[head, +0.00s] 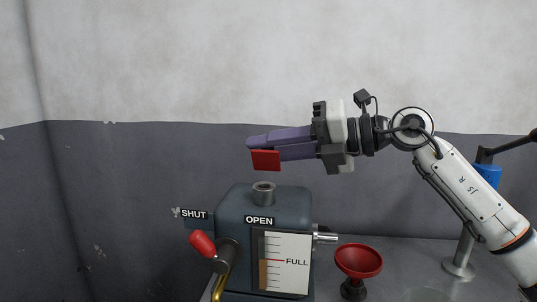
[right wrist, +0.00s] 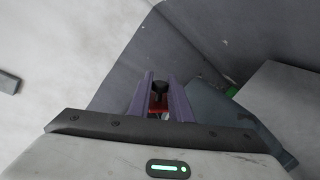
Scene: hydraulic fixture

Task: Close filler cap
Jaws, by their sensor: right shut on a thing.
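My right gripper (head: 262,147) comes in from the right with its purple fingers pointing left. It is shut on a red piece, which appears to be the filler cap (head: 265,161), whose flat red side shows at the fingertips. The filler neck (head: 264,193) is a grey, open, upright tube on top of the dark blue-grey tank (head: 232,206). The red piece is above the neck and apart from it. In the right wrist view, red (right wrist: 154,102) shows between the fingers, with a dark round part that I cannot identify. My left gripper is not in view.
A red-knobbed lever (head: 203,244) stands at the tank's front left, near the SHUT sign (head: 194,214) and OPEN sign (head: 259,220). The gauge (head: 287,262) reads FULL at a red line. A red funnel (head: 359,262) and blue cylinder on a stand (head: 488,175) are to the right.

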